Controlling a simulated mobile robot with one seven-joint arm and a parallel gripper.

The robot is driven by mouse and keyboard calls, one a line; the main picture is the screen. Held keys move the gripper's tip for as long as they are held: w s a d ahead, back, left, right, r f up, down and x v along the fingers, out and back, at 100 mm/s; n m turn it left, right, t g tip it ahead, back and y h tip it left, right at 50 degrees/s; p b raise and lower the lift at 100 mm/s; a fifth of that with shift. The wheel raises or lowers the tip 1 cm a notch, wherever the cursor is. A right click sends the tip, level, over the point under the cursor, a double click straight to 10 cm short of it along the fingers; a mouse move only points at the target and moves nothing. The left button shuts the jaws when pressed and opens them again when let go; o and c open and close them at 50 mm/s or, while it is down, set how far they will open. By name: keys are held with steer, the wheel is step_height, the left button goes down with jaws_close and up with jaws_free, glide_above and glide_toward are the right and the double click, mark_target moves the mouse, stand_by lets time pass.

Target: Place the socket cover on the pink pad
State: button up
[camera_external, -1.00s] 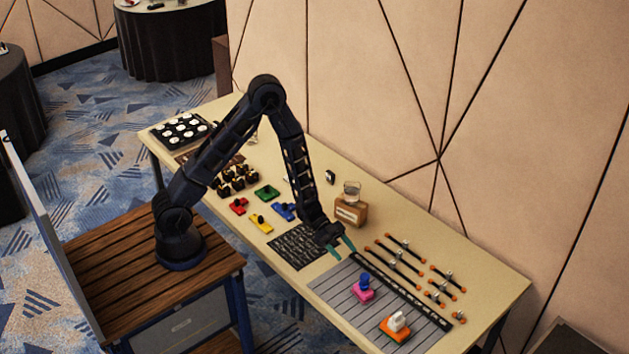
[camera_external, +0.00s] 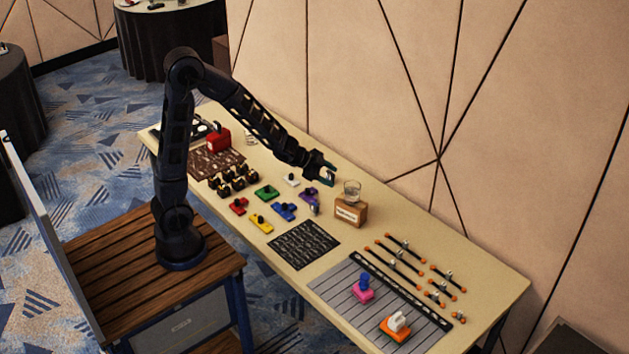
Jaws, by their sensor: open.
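The pink pad (camera_external: 363,294) lies on the grey striped mat at the front right, with a blue knob-like piece (camera_external: 364,281) standing on it. I cannot tell for sure which object is the socket cover. A small black and white object (camera_external: 328,171) near the table's back edge, left of the glass, may be it; my gripper hides most of it. My gripper (camera_external: 328,177) is open at that object, its fingers around or just above it; I cannot tell which.
A wooden block (camera_external: 350,211) with a glass (camera_external: 352,190) stands close right of my gripper. A white piece on an orange pad (camera_external: 395,331) shares the mat (camera_external: 336,288). Orange-tipped rods (camera_external: 397,262) lie behind it. Coloured pieces (camera_external: 285,211) fill the middle.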

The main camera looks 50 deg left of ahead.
steer(key=s+a+r+n+y, duration=0.3)
steer(key=s+a+r, duration=0.25)
steer(key=a, duration=0.25)
steer(key=s+a+r+n+y, duration=0.35)
steer(key=a+r, duration=0.25)
steer(key=a, duration=0.3)
steer(key=s+a+r+n+g, duration=0.1)
steer(key=s+a+r+n, duration=0.1)
steer(key=s, duration=0.9)
steer(key=s+a+r+n+g, duration=0.2)
steer(key=s+n, duration=0.1)
steer(key=s, duration=0.8)
steer(key=shift+s+a+r+g+h, duration=0.3)
steer(key=shift+s+a+r+h, duration=0.05)
steer(key=shift+a+r, duration=0.05)
